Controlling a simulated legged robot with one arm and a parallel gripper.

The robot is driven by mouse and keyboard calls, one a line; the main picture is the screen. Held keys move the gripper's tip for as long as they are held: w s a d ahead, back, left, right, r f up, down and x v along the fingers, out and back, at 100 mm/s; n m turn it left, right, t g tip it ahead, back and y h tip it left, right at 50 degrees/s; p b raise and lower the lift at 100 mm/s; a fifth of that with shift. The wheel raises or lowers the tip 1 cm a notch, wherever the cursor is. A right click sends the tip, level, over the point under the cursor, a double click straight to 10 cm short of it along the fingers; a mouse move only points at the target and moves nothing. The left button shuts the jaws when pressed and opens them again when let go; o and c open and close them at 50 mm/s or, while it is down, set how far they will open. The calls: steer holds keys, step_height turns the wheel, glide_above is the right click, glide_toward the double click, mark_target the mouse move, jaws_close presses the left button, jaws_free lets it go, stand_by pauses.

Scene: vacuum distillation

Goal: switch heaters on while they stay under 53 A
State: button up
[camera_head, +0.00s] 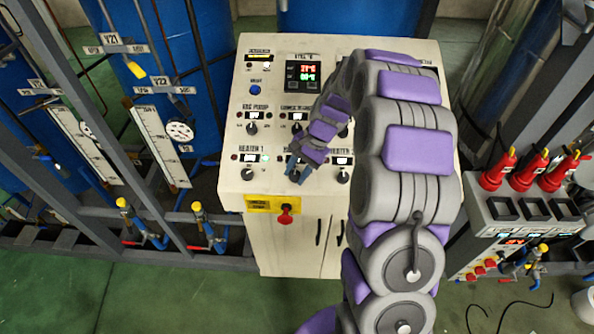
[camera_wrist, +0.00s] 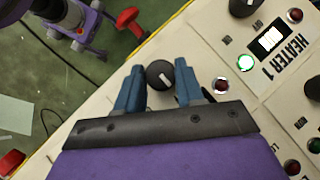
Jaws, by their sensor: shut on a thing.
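My gripper (camera_head: 296,172) is at the front row of the control panel. In the wrist view its blue fingers (camera_wrist: 160,72) stand on both sides of a black knob (camera_wrist: 160,75), shut on it. This is the knob beside the HEATER 1 one, under the middle heater label, which my arm partly hides. Its white mark slants down-right in the wrist view. The HEATER 1 knob (camera_head: 247,174) is free and its green lamp (camera_wrist: 247,62) is lit. A dark red lamp (camera_wrist: 221,85) sits near the held knob. The right heater knob (camera_head: 343,175) is partly visible.
A display (camera_head: 304,74) shows red and green digits, too small to read surely. A red knob on a yellow plate (camera_head: 287,215) sticks out at the panel's front. Pipes and blue tanks (camera_head: 160,60) stand left; a rack with red-topped items (camera_head: 528,170) stands right.

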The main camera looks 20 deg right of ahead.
steer(key=m+t+y, duration=0.1)
steer(key=m, duration=0.1)
steer(key=m+t+p, duration=0.1)
steer(key=m+t, duration=0.1)
steer(key=m, duration=0.1)
steer(key=shift+s+d+t+y, duration=0.2)
steer(key=shift+t+y, duration=0.1)
steer(key=shift+y, duration=0.1)
steer(key=m+t, duration=0.2)
steer(key=m, duration=0.1)
steer(key=m+t, duration=0.2)
steer(key=m, duration=0.1)
steer(key=shift+s+a+f, duration=0.1)
steer(key=shift+s+f, duration=0.1)
stand_by(0.4)
steer(key=o, duration=1)
steer(key=shift+o, duration=0.2)
steer(key=v, duration=1.7)
steer(key=shift+s+b, duration=0.3)
steer(key=shift+b, duration=0.15)
